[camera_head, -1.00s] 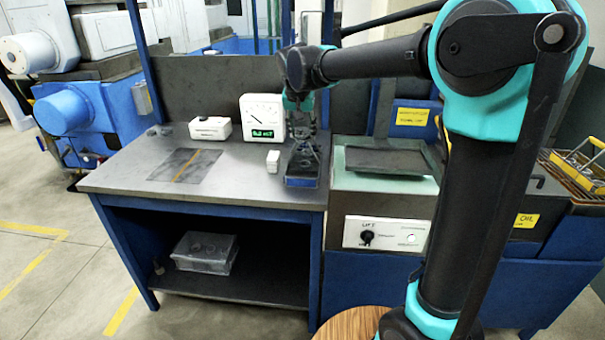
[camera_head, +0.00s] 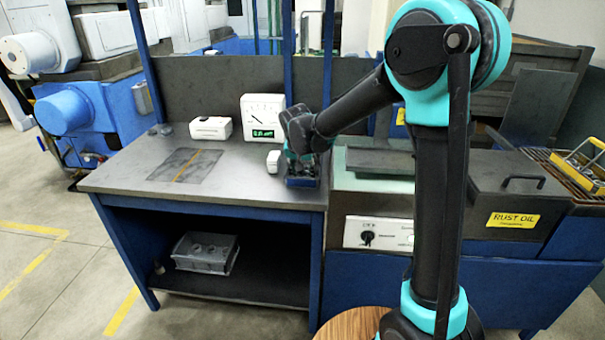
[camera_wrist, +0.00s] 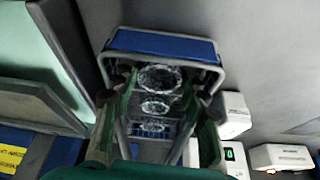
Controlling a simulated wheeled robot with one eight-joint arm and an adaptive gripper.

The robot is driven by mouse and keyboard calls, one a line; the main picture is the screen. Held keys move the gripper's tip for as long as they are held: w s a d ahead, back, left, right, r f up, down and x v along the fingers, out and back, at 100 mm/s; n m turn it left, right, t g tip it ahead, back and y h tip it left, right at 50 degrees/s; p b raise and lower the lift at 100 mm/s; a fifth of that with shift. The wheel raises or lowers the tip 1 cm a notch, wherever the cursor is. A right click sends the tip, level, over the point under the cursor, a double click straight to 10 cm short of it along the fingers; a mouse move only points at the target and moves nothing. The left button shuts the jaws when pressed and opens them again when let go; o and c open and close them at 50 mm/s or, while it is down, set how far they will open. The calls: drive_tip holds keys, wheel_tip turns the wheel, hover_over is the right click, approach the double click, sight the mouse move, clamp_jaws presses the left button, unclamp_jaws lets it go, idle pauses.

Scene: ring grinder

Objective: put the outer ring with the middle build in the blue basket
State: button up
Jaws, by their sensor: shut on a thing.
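The blue basket (camera_head: 302,183) stands at the right front of the grey workbench, against the panel on its right. In the wrist view the basket (camera_wrist: 165,43) shows its blue end wall and grey rim, with shiny ring shapes inside it. My gripper (camera_head: 303,165) is down at the basket in the head view, and its lower end is hidden there. In the wrist view my gripper (camera_wrist: 160,82) reaches into the basket, its green fingers on both sides of a shiny ring (camera_wrist: 160,78). It is shut on this ring. I cannot tell whether the ring touches the basket floor.
A white dial gauge box (camera_head: 263,117) with a green display, a small white block (camera_head: 273,161) and a white box (camera_head: 211,127) are on the bench. A grey bin (camera_head: 205,254) is on the shelf below. The rust oil tank (camera_head: 500,200) stands at right. The bench's left front is clear.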

drive_tip(key=shift+f, duration=0.2)
drive_tip(key=o, duration=1.1)
drive_tip(key=shift+c, duration=0.2)
drive_tip(key=shift+r, duration=0.15)
drive_tip(key=d+v, duration=0.1)
drive_tip(key=v, duration=1.1)
drive_tip(key=s+d+f, duration=0.4)
drive_tip(key=d, duration=0.4)
drive_tip(key=s+d+f, duration=0.3)
drive_tip(key=d+f, duration=0.1)
drive_tip(key=d, duration=0.3)
drive_tip(key=s+d+f, duration=0.5)
drive_tip(key=s, duration=0.3)
drive_tip(key=s+d+f+n, duration=0.1)
drive_tip(key=s+d+f, duration=0.4)
drive_tip(key=s, duration=0.2)
drive_tip(key=shift+s+d+f+n+y, duration=0.2)
drive_tip(key=shift+s+d+n+y, duration=0.1)
drive_tip(key=shift+s, duration=0.05)
